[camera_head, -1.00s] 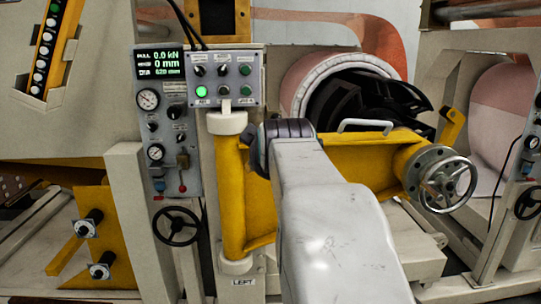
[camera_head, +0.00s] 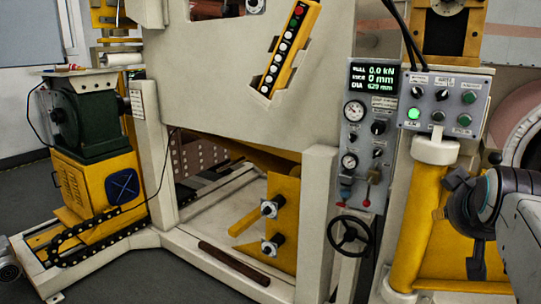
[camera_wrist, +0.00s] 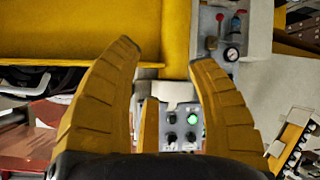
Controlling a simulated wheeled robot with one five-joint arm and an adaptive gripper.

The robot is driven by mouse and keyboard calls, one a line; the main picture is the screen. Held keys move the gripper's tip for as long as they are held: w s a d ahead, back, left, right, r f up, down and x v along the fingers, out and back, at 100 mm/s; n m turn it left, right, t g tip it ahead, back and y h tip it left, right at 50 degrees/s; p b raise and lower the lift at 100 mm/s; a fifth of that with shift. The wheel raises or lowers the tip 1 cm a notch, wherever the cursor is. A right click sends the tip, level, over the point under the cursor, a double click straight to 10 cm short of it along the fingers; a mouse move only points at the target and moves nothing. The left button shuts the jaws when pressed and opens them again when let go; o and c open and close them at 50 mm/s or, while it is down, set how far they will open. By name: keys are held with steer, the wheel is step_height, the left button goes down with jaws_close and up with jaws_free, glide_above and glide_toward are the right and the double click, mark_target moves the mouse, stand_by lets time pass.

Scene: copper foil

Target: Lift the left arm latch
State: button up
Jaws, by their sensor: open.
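The yellow left arm shows in the head view as an upright post (camera_head: 418,220) at the right, and as a broad yellow beam in the wrist view (camera_wrist: 80,28). I cannot make out the latch in either current view. My wrist and forearm at the right edge of the head view cover part of the yellow arm. I cannot tell whether the gripper touches anything.
A button panel (camera_head: 445,100) with a lit green lamp stands above the post; it also shows between my fingers (camera_wrist: 181,128). A gauge panel (camera_head: 366,130) and black handwheel (camera_head: 349,235) stand beside it. A yellow pendant (camera_head: 284,48) hangs left. Open floor (camera_head: 165,275) lies front left.

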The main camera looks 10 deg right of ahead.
steer(key=s+a+n+g+y+p, duration=0.2)
steer(key=s+a+y+p, duration=0.2)
steer(key=a+p, duration=0.7)
steer(key=s+a+f+n+g+y+p, duration=0.1)
steer(key=s+a+g+y+p, duration=0.1)
steer(key=s+a+g+p, duration=0.2)
steer(key=s+a+p, duration=0.3)
steer(key=s+a, duration=0.3)
steer(key=a, duration=0.1)
steer(key=shift+s+f+y, duration=0.3)
steer(key=shift+f, duration=0.1)
